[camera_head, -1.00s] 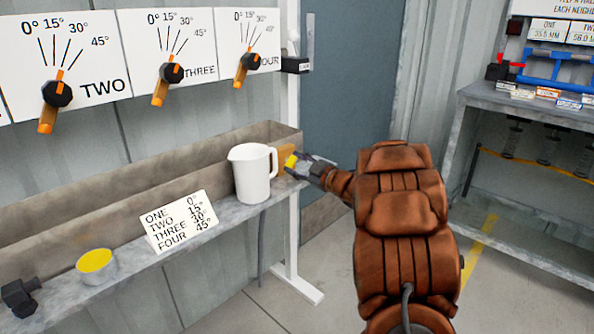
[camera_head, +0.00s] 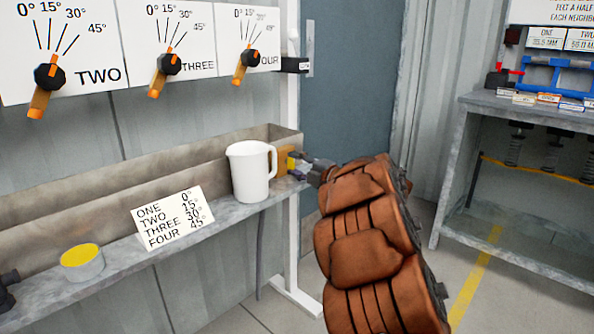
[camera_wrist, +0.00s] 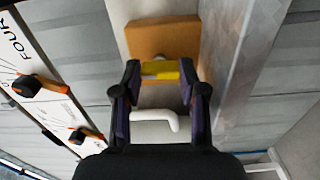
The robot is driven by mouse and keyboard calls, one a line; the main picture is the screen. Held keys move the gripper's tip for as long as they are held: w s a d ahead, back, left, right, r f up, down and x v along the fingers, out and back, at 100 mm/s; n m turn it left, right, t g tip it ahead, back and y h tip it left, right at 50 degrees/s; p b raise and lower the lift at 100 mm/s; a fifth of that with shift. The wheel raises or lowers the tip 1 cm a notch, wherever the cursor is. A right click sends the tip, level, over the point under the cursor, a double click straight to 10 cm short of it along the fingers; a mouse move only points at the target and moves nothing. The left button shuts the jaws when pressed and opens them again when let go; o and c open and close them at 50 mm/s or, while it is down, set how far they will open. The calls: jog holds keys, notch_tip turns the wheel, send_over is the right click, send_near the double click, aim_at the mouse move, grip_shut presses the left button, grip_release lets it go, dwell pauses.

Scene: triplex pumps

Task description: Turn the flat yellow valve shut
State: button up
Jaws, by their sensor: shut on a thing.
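The flat yellow valve (camera_head: 291,163) is at the right end of the long trough, just right of the white jug. In the wrist view its yellow handle (camera_wrist: 160,74) lies crosswise between the fingertips, in front of a tan block (camera_wrist: 163,38). My gripper (camera_head: 302,164) reaches it from the right. In the wrist view my gripper (camera_wrist: 160,68) has one finger at each end of the yellow handle and is shut on it.
The white jug (camera_head: 249,174) stands close to the gripper, and its handle (camera_wrist: 158,122) shows below the fingers in the wrist view. A printed card (camera_head: 173,217) and a yellow-topped cup (camera_head: 82,262) stand on the shelf. Dials line the wall; a workbench (camera_head: 520,118) is at right.

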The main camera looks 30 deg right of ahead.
jog(key=shift+n, duration=0.4)
jog(key=o, duration=1.1)
jog(key=shift+o, duration=0.2)
